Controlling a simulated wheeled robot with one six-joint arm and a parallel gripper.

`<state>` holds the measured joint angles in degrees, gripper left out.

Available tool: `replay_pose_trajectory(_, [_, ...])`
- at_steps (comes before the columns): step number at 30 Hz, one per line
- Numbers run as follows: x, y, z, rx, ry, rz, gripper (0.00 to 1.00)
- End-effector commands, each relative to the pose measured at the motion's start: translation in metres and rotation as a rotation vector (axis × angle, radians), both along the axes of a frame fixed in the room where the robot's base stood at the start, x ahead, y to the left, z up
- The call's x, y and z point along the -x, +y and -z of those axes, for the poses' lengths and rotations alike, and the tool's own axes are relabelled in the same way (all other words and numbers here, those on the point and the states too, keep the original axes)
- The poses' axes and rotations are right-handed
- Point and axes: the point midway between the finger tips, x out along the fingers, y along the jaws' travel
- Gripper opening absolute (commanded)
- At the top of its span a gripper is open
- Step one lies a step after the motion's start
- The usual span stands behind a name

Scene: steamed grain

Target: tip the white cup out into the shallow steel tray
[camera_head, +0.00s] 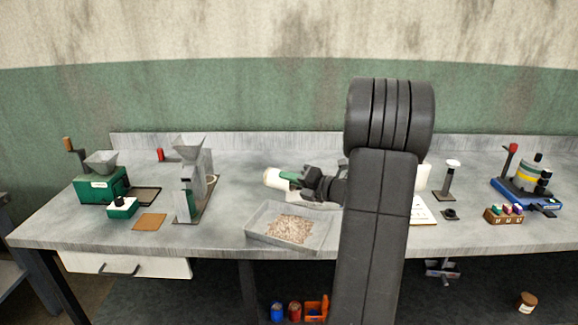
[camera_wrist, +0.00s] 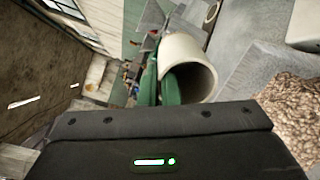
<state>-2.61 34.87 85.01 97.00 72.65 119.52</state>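The white cup (camera_head: 273,179) is held on its side at the back edge of the shallow steel tray (camera_head: 262,236). My gripper (camera_head: 289,177), with green finger pads, is shut around the cup. In the wrist view the cup (camera_wrist: 183,48) shows its open mouth and shaded inside, with no grain visible in the part I see. A heap of pale brown grain (camera_head: 290,229) lies in the tray, and it also shows at the right of the wrist view (camera_wrist: 290,110).
A green hand mill (camera_head: 100,187) and a grey hopper machine (camera_head: 190,180) stand to the left, with a brown mat (camera_head: 149,222) before them. A stand (camera_head: 449,180), a rack of small bottles (camera_head: 505,215) and a blue-based device (camera_head: 525,193) stand to the right.

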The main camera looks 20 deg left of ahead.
Motion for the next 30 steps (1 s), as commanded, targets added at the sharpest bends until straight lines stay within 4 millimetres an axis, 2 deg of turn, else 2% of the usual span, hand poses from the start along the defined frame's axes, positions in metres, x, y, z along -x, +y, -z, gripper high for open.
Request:
replay_pose_trajectory(1, [-0.0001,0.0006,-0.0083,0.018,0.007,0.0,0.0])
replay_pose_trajectory(21, [0.0,0.0003,-0.0095,0.266,0.078,0.0,0.0])
replay_pose_trajectory(26, [0.0,0.0001,-0.0061,0.287,0.083,0.0,0.0])
replay_pose_trajectory(30, [0.0001,0.0008,-0.0113,0.316,0.091,-0.001,0.0])
